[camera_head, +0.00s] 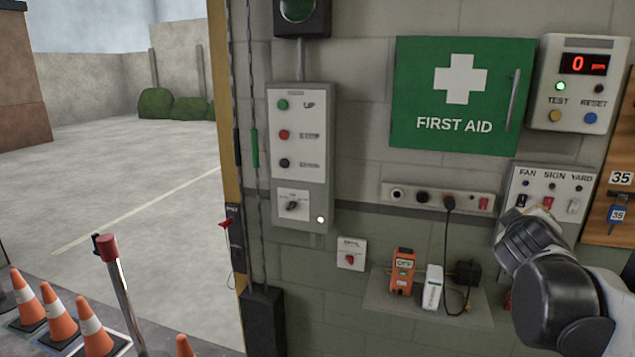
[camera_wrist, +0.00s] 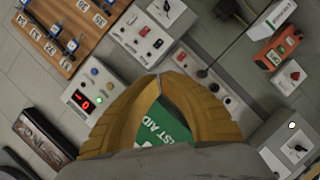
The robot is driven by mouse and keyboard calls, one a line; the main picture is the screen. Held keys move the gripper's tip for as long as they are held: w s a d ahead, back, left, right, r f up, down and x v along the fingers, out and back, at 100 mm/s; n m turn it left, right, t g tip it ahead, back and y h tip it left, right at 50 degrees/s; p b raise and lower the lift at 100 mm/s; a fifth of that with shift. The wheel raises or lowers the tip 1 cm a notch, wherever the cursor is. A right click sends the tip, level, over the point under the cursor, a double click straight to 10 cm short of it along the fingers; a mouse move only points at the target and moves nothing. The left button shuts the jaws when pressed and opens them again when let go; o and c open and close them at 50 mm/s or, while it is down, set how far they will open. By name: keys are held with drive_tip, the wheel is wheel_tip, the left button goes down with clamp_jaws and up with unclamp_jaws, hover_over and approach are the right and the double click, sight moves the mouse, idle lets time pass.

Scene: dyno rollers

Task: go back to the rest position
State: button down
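My gripper shows in the wrist view (camera_wrist: 160,76). Its two curved yellow fingers meet at their tips, with nothing seen between the tips. The green first aid cabinet (camera_wrist: 162,122) shows through the gap behind the tips. In the head view my arm comes in from the lower right. Its end is in front of the lower part of the FAN, SIGN, YARD switch panel (camera_head: 553,187). Whether it touches the panel I cannot tell.
The first aid cabinet (camera_head: 462,95), the meter reading 0 (camera_head: 579,82) and a key board (camera_head: 612,150) are on the wall. A socket strip (camera_head: 437,198) sits above a shelf (camera_head: 430,308) with an orange device (camera_head: 402,271). Traffic cones (camera_head: 60,318) stand at left.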

drive_tip(key=s+a+f+m+g+y+b, duration=0.1)
drive_tip(key=s+a+f+y+b, duration=0.2)
drive_tip(key=s+a+f, duration=0.3)
drive_tip(key=s+a+f+m+g+y+b, duration=0.1)
drive_tip(key=s+a+f+y+b, duration=0.2)
drive_tip(key=a+f, duration=0.8)
drive_tip(key=s+a+f+m+g+y+b, duration=0.1)
drive_tip(key=s+a+f+b, duration=0.5)
drive_tip(key=f, duration=0.9)
drive_tip(key=s+a+g+y, duration=0.1)
drive_tip(key=s+a+y, duration=0.1)
drive_tip(key=s+a, duration=0.1)
drive_tip(key=shift+a+f+y, duration=0.25)
drive_tip(key=shift+f+y, duration=0.05)
drive_tip(key=shift+s, duration=0.1)
